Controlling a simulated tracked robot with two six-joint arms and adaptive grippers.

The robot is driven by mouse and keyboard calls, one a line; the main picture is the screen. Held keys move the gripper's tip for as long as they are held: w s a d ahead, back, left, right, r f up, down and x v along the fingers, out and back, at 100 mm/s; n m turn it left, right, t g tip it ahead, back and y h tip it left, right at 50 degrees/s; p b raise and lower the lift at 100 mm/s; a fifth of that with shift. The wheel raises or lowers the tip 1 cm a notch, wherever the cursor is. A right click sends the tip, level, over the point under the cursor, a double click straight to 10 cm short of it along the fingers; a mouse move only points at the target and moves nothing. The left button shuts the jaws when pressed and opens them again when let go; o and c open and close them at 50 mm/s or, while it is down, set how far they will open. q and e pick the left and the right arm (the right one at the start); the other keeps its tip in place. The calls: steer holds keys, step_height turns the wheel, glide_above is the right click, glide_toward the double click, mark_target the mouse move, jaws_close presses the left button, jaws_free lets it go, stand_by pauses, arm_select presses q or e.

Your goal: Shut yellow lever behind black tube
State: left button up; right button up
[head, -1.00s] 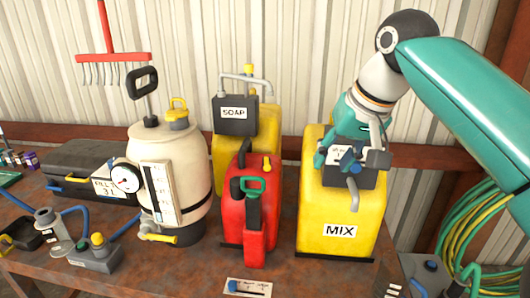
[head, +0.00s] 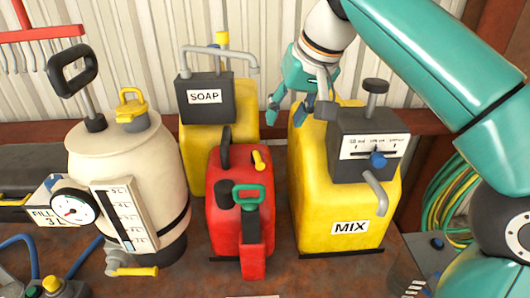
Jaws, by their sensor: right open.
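A red can (head: 228,185) stands in the middle of the bench. A small yellow lever (head: 259,160) sits tilted on its top, beside an upright black tube-like part (head: 226,147). Another yellow lever (head: 137,271) lies level on the outlet at the foot of the cream sprayer tank (head: 120,160). I cannot tell which lever the task means. My right gripper (head: 290,112) is open and empty, pointing down above the back left of the yellow MIX container, behind and right of the red can. My left gripper is out of view.
The yellow MIX container (head: 318,225) has a black box (head: 362,150) with a blue knob and grey spout. The yellow SOAP container (head: 190,160) stands behind the red can. The tank's black pump handle (head: 73,70) rises at left. Green hoses hang at right.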

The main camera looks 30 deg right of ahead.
glide_toward(259, 158)
steer(key=b+x, duration=0.1)
steer(key=x, duration=0.6)
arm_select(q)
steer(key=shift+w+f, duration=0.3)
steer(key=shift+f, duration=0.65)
arm_select(e)
steer(key=shift+x, duration=0.75)
jaws_close()
